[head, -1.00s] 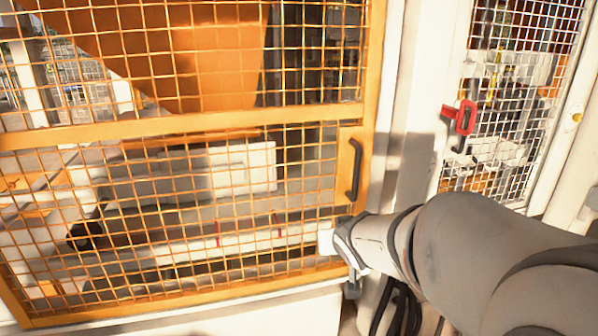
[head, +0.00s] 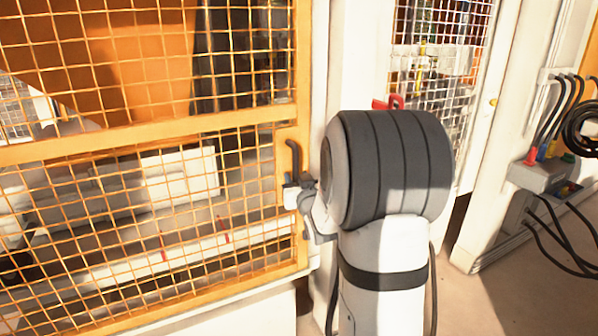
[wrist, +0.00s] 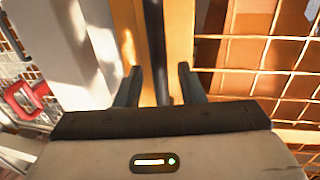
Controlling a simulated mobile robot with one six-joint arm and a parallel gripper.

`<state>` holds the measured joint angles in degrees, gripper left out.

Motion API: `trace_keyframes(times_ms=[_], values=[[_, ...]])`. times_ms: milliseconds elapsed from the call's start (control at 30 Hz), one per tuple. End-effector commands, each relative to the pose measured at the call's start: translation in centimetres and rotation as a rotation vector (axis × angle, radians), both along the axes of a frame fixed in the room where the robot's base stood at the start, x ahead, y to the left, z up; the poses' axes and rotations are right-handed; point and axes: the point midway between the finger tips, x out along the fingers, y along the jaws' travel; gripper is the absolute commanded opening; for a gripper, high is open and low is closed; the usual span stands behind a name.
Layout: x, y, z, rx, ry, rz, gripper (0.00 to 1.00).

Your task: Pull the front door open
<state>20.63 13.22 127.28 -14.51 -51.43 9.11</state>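The front door (head: 150,137) is an orange frame with orange wire mesh, and it looks closed. Its black bar handle (head: 293,155) is upright on the right side of the frame. My gripper (head: 293,186) is at the lower part of the handle and hides some of it. In the wrist view my gripper (wrist: 160,76) has its two fingers apart. The dark handle bar (wrist: 154,45) runs between them, with a gap visible on each side. Whether the fingertips reach past the bar is hard to tell.
A red handle (head: 395,102) sits on a white mesh door (head: 440,60) to the right, partly behind my arm. A box with black cables (head: 545,178) stands at the far right. The floor (head: 510,290) at the lower right is mostly clear.

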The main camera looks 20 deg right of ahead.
Motion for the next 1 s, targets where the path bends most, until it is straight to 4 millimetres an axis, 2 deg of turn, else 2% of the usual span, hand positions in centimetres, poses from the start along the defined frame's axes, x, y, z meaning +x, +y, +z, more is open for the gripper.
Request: trace_keyframes(times_ms=[200, 533, 900, 1000], values=[[2.2, -0.4, 0.1, 0.0, 0.001, -0.001, 0.35], [2.5, -0.4, 0.0, -0.001, 0.0, 0.0, 0.35], [2.5, -0.3, 0.0, -0.001, 0.0, 0.0, 0.05], [2.5, -0.3, 0.0, -0.001, 0.0, 0.0, 0.0]])
